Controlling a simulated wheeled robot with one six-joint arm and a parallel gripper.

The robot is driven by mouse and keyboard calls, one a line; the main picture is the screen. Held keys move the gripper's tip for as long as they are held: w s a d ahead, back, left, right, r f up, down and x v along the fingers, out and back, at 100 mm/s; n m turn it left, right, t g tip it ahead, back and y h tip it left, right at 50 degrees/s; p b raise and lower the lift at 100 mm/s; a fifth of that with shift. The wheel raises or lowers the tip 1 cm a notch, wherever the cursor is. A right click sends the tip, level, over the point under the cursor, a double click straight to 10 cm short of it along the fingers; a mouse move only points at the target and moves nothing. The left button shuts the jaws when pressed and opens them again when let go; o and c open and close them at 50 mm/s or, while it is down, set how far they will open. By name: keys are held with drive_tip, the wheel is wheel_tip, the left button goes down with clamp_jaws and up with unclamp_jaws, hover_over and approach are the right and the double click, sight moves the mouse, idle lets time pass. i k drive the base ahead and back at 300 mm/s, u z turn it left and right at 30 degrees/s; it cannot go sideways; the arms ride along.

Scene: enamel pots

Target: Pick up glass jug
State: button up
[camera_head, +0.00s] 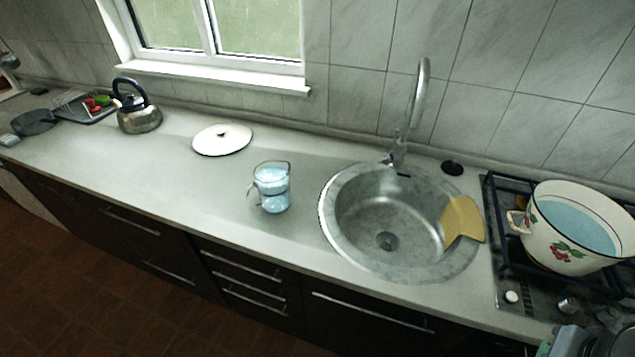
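The glass jug (271,188) stands upright on the grey countertop, left of the round sink. It is clear with a bluish tint, looks partly filled with pale blue liquid, and its handle is on the left side. Nothing touches or covers it. A grey mechanical part, probably of my arm, shows at the bottom right corner, far from the jug. My gripper's fingers cannot be made out in this view.
The sink (340,221) with its tall faucet (417,100) is right of the jug, a yellow cloth (463,220) on its rim. A white lid (222,139) lies behind the jug. A kettle (139,120) stands farther left. A large enamel pot (560,245) sits on the stove.

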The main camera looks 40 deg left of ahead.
sight(273, 177)
drive_tip(key=u, duration=2.2)
